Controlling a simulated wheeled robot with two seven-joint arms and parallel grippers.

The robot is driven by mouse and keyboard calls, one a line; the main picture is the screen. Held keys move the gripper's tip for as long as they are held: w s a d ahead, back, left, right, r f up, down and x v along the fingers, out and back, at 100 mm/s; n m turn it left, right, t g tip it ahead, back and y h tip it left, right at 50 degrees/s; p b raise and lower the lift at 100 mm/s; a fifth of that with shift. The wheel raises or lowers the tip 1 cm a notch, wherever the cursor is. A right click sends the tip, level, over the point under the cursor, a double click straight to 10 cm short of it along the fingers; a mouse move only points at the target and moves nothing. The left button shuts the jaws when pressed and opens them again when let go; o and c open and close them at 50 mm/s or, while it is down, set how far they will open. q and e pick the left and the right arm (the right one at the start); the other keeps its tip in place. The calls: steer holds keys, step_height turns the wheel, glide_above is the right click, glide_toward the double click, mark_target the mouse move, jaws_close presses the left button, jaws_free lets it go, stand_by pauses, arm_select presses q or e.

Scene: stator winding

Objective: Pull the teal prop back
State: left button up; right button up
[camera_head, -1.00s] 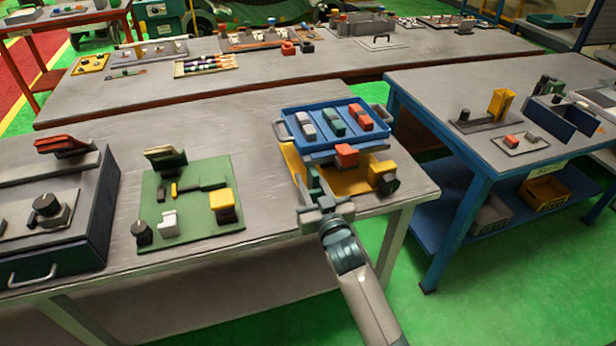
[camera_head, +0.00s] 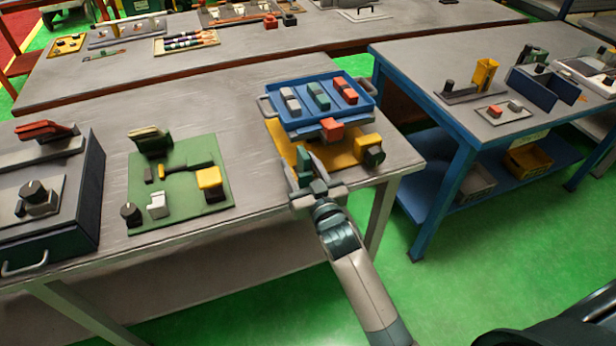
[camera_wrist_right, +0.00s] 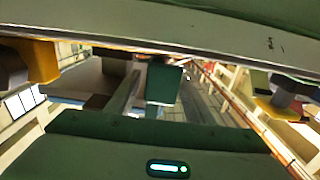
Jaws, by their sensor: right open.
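The teal prop shows in the right wrist view (camera_wrist_right: 164,84) as a short block below the pale edge across the top. In the head view a teal piece (camera_head: 304,168) stands at the front of the yellow base (camera_head: 286,148), mostly covered by my gripper. My right gripper (camera_head: 311,165) is at the front of that base, below the blue tray (camera_head: 271,118). Its fingers are apart, one on each side of the teal block in the wrist view. I cannot tell whether they touch it. My left gripper is out of view.
The blue tray holds grey, green and red blocks, with a red block (camera_head: 332,129) at its front. A yellow block with a dark knob (camera_head: 371,148) is right of my gripper. A green board (camera_head: 190,215) lies left. A blue-legged table (camera_head: 450,130) stands right, across a floor gap.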

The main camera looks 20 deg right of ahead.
steer(key=shift+s+f, duration=0.1)
steer(key=shift+s, duration=0.4)
steer(key=s+b, duration=0.1)
steer(key=s, duration=0.7)
steer(key=shift+s+d+b, duration=0.15)
steer(key=shift+b, duration=0.25)
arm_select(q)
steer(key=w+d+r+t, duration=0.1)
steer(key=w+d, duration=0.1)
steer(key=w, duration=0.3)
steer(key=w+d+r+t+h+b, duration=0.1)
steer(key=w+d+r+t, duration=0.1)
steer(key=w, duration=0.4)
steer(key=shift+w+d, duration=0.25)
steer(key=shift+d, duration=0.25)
arm_select(e)
glide_toward(306, 177)
steer(key=shift+s+d, duration=0.15)
steer(key=shift+s, duration=1.4)
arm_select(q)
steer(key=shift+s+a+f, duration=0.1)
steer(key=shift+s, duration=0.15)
